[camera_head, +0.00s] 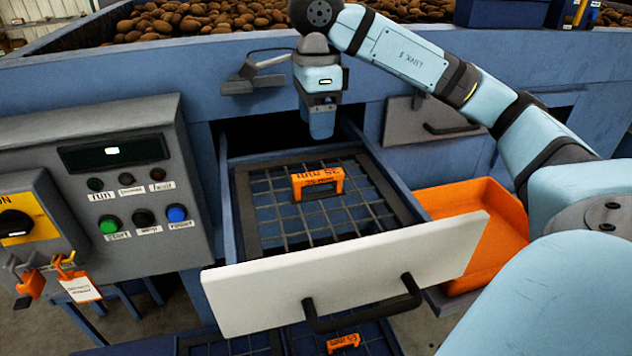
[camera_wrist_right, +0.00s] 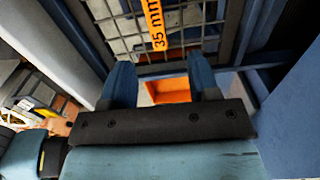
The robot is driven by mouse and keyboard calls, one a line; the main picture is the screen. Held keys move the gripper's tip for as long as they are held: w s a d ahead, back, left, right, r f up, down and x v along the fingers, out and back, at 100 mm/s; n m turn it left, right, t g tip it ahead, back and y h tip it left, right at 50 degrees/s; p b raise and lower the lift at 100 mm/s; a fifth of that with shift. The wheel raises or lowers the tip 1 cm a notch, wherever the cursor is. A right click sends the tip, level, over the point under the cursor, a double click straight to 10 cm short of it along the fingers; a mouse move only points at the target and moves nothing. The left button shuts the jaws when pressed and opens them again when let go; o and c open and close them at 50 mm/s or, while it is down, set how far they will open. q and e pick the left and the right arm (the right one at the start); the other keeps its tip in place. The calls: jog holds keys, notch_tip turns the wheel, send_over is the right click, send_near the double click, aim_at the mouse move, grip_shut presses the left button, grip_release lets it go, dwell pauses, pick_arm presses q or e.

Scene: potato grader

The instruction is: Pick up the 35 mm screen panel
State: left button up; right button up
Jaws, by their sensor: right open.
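The 35 mm screen panel (camera_head: 247,215) is a dark frame with wire mesh, lying flat in an open drawer with a white front (camera_head: 345,265). Its raised orange handle (camera_head: 318,182) stands near the middle of the mesh. In the right wrist view the panel's mesh (camera_wrist_right: 190,18) and the orange strip (camera_wrist_right: 154,22) marked "35 mm" are at the top. My right gripper (camera_head: 321,122) points down above the back of the drawer, behind and above the orange handle, apart from it. In the wrist view its two fingers (camera_wrist_right: 160,82) are spread and empty. My left gripper is not in view.
The drawer has a black pull handle (camera_head: 362,310). A lower drawer holds a panel with an orange 65 mm handle (camera_head: 343,342). An orange tray (camera_head: 470,225) sits at the right. A control box (camera_head: 130,215) stands at the left. Potatoes (camera_head: 190,18) fill the hopper behind.

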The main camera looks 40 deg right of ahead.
aim_at(318, 173)
jog(key=f+b, duration=0.1)
jog(key=f, duration=0.7)
jog(key=shift+s+a+b, duration=0.1)
jog(key=shift+s+b, duration=0.1)
jog(key=shift+b, duration=0.2)
jog(key=shift+s+f+p, duration=0.2)
jog(key=shift+f+p, duration=0.35)
jog(key=shift+f, duration=2.2)
grip_shut()
jog(key=shift+r, duration=0.1)
